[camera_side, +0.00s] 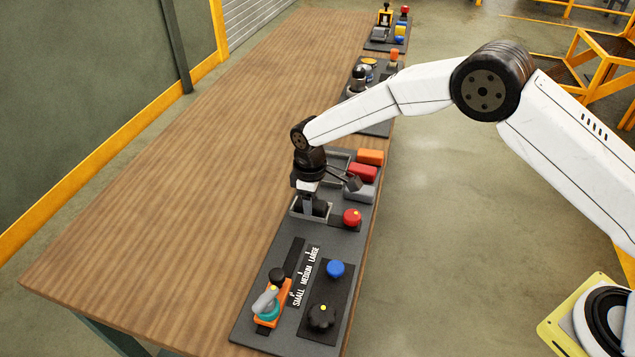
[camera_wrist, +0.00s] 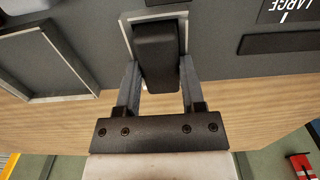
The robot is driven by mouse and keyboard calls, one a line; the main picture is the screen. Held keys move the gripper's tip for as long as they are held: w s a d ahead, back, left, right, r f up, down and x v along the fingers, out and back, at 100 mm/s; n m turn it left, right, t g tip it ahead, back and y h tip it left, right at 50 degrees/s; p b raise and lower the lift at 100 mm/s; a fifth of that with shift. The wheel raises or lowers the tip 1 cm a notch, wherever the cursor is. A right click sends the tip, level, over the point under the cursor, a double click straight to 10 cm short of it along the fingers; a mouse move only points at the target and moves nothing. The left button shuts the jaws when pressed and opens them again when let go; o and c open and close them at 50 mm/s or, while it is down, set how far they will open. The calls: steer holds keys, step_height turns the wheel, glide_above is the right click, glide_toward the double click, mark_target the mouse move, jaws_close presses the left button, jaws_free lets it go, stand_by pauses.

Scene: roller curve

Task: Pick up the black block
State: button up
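The black block (camera_wrist: 157,50) stands between the two fingers of my gripper (camera_wrist: 159,75) in the wrist view, inside or just above a light-rimmed tray (camera_wrist: 128,30). The fingers lie close along both sides of the block. I cannot tell whether they press on it or whether a small gap is left. In the side view my gripper (camera_side: 309,197) points down over the grey-rimmed tray (camera_side: 296,210). The dark block (camera_side: 318,208) shows low in that tray, partly hidden by the gripper.
An empty light-rimmed tray (camera_wrist: 75,55) lies beside it. Orange (camera_side: 370,156), red (camera_side: 362,172) and grey (camera_side: 362,192) blocks sit at the board's right side. A red button (camera_side: 352,217) is close to the gripper. The wooden table (camera_side: 190,185) is clear to the left.

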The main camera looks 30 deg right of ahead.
jaws_close()
steer(key=shift+r, duration=0.1)
steer(key=shift+r, duration=0.65)
steer(key=s+d+r, duration=0.4)
steer(key=s+r, duration=0.7)
steer(key=s, duration=0.2)
steer(key=shift+s+r, duration=0.15)
steer(key=shift+r, duration=0.1)
